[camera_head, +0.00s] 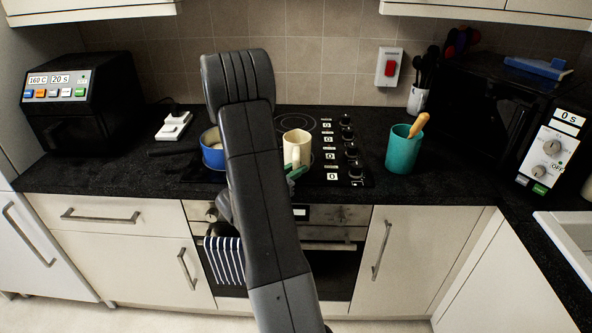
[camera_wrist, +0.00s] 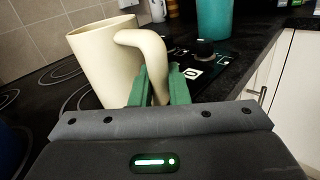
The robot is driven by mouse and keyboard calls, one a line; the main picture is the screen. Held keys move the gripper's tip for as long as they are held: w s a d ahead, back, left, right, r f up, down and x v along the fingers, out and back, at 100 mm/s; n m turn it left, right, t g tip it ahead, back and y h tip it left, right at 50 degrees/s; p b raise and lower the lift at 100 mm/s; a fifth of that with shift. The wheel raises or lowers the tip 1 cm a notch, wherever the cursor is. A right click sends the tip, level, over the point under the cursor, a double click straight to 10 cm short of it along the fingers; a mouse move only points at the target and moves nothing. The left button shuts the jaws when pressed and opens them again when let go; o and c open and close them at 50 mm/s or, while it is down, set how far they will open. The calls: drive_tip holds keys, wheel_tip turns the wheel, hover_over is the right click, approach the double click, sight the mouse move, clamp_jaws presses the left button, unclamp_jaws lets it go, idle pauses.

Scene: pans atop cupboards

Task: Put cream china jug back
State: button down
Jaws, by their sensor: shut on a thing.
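The cream china jug (camera_head: 296,146) is upright over the black hob, right of the blue pan. In the wrist view the jug (camera_wrist: 104,62) stands close in front of my gripper, with its handle toward me. My gripper (camera_wrist: 158,82) has green fingers shut on the lower part of the jug's handle. In the head view the green fingertips (camera_head: 294,174) show beside the handle, and my arm hides part of the hob. I cannot tell whether the jug's base touches the hob.
A blue pan (camera_head: 213,150) sits on the hob left of my arm. A teal pot (camera_head: 403,149) with a wooden-handled tool stands right of the hob knobs (camera_head: 352,152). A white scale-like item (camera_head: 174,126) lies at the back left. Worktop (camera_head: 450,180) right of the teal pot is clear.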

drive_tip(key=shift+f, duration=0.15)
drive_tip(key=shift+f, duration=0.15)
drive_tip(key=c, duration=1.4)
unclamp_jaws()
drive_tip(key=shift+s+a, duration=0.1)
drive_tip(key=shift+s, duration=0.05)
drive_tip(key=b+v, duration=0.2)
drive_tip(key=v, duration=0.9)
drive_tip(key=shift+s+a, duration=0.25)
